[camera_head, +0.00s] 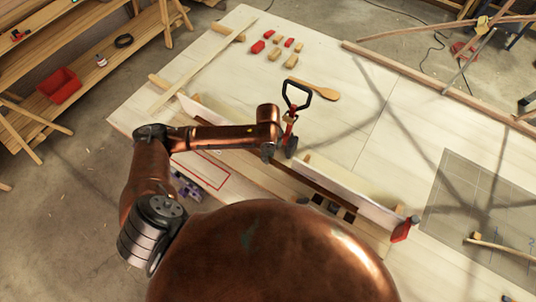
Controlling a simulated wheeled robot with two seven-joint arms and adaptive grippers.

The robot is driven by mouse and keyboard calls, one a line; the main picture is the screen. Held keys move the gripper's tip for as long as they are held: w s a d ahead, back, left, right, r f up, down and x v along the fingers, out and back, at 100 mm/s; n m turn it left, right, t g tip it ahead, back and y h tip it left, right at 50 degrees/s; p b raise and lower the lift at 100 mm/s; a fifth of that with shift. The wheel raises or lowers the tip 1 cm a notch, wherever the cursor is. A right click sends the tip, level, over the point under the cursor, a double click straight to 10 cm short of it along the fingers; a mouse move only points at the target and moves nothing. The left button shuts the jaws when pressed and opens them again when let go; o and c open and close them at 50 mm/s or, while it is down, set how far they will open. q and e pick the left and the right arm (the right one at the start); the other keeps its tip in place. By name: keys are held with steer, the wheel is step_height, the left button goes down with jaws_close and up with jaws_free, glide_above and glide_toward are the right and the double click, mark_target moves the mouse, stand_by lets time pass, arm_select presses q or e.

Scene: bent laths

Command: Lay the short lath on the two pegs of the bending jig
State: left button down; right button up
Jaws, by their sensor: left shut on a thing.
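My left gripper (268,152) is shut beside the jig, seen from above and partly hidden by its own wrist. A thin dark brown strip (325,192), which looks like the short lath, runs from it to the lower right along a pale upright board (350,184). The gripper seems to hold its near end, but the grip itself is hidden. The board appears to be part of the bending jig. I cannot make out the two pegs clearly. A red tool with a black loop handle (297,94) stands just right of the gripper. My right gripper is not in view.
A long pale lath (200,66) lies at the left of the pale table (385,105).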

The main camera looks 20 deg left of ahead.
arm_select(q)
steer(key=shift+f, duration=0.8)
stand_by(0.5)
steer(key=c, duration=1.7)
jaws_free()
steer(key=shift+o, duration=0.2)
steer(key=shift+o, duration=0.8)
steer(key=shift+r+p, duration=1.3)
steer(key=shift+p, duration=0.35)
steer(key=shift+r+p, duration=1.75)
steer(key=shift+p, duration=0.45)
